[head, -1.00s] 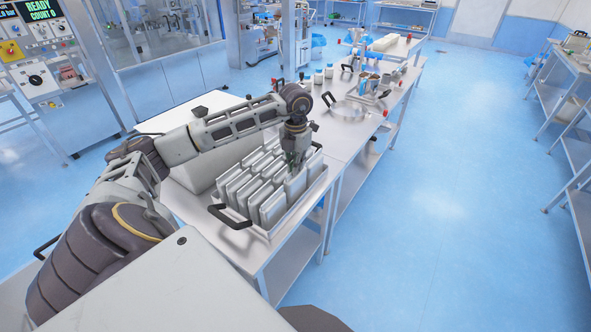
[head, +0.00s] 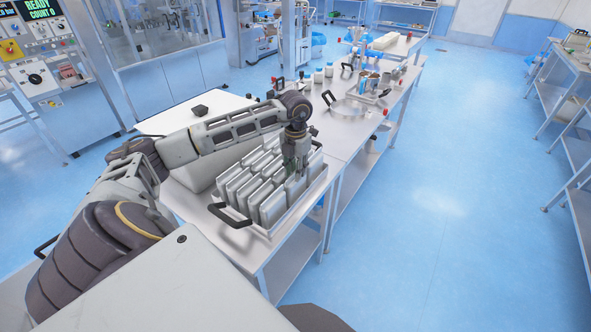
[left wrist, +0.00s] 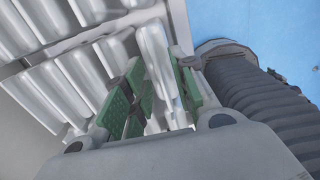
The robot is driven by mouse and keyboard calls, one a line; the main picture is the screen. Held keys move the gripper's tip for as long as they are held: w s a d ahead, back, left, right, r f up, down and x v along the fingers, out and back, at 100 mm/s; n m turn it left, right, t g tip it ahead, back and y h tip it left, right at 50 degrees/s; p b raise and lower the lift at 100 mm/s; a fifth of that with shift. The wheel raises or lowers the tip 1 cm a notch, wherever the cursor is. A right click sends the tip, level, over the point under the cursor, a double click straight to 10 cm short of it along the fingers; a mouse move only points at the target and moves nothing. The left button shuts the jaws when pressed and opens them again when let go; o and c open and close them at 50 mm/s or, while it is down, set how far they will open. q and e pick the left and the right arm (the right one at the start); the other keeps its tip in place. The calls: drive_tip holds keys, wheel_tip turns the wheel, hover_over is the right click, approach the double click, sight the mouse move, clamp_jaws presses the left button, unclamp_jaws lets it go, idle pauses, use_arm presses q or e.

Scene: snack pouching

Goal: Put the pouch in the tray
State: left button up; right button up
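The metal tray (head: 226,217) with black handles stands on the near table and holds rows of upright silver pouches (head: 243,192). My left gripper (head: 295,166) reaches down at the tray's right side, over a pouch (head: 296,189) standing in the right-hand part. In the left wrist view, the green-padded fingers (left wrist: 160,85) stand apart, one on each side of that pouch (left wrist: 153,45), which stands among the others. The fingers look spread, though contact on the pouch is hard to judge. My right gripper is not in view.
A white box (head: 200,172) stands left of the tray, under my left arm. The floor to the right is clear.

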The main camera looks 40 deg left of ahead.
use_arm(q)
drive_tip(key=shift+r, duration=0.15)
drive_tip(key=shift+r, duration=0.15)
wheel_tip(320, 180, up, 12)
drive_tip(key=b, duration=0.1)
idle(0.9)
idle(0.7)
